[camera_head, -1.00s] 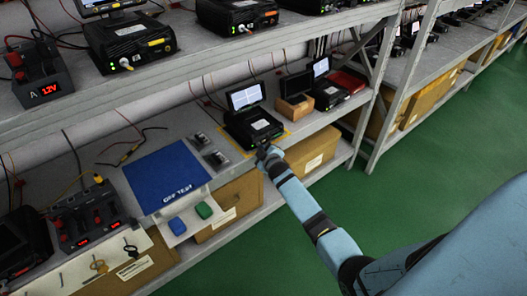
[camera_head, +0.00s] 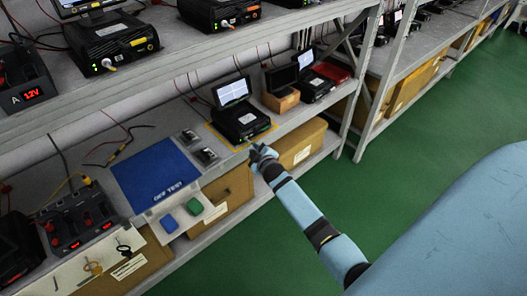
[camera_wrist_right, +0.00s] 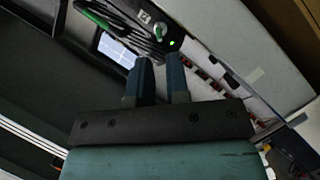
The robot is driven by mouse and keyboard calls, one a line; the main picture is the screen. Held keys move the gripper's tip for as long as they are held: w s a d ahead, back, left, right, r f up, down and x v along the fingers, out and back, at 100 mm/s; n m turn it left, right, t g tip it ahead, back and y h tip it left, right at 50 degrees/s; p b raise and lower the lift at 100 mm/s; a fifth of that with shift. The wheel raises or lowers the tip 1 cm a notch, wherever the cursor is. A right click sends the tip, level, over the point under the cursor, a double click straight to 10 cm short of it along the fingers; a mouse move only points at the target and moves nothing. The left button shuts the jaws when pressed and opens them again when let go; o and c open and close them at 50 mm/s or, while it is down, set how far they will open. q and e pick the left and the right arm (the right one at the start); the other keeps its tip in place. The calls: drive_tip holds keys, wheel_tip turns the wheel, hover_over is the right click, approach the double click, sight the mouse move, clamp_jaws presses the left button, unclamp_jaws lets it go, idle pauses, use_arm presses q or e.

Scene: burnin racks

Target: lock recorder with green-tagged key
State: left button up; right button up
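The recorder (camera_head: 240,122), a black box with a lit screen on top, stands on the middle shelf inside a yellow outline. In the right wrist view its front shows a round silver lock with something green in it, seemingly the green-tagged key (camera_wrist_right: 158,31), beside a lit green lamp. Whether the key is turned cannot be told. My right gripper (camera_head: 257,153) is just in front of the recorder. My left gripper is not in view.
A blue mat (camera_head: 155,175) lies left of the recorder, with a blue tag (camera_head: 169,223) and a green tag (camera_head: 194,206) on a pale ledge before it. Keys with yellow and black tags hang on a board (camera_head: 110,270). Cardboard boxes (camera_head: 300,145) fill the lower shelf. The green aisle floor is clear.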

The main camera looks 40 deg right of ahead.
use_arm(q)
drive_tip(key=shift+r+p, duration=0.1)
drive_tip(key=shift+p, duration=0.45)
use_arm(e)
drive_tip(key=v, duration=0.8)
drive_tip(key=shift+s, duration=0.25)
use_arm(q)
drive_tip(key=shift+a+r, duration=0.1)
use_arm(e)
drive_tip(key=shift+a, duration=0.1)
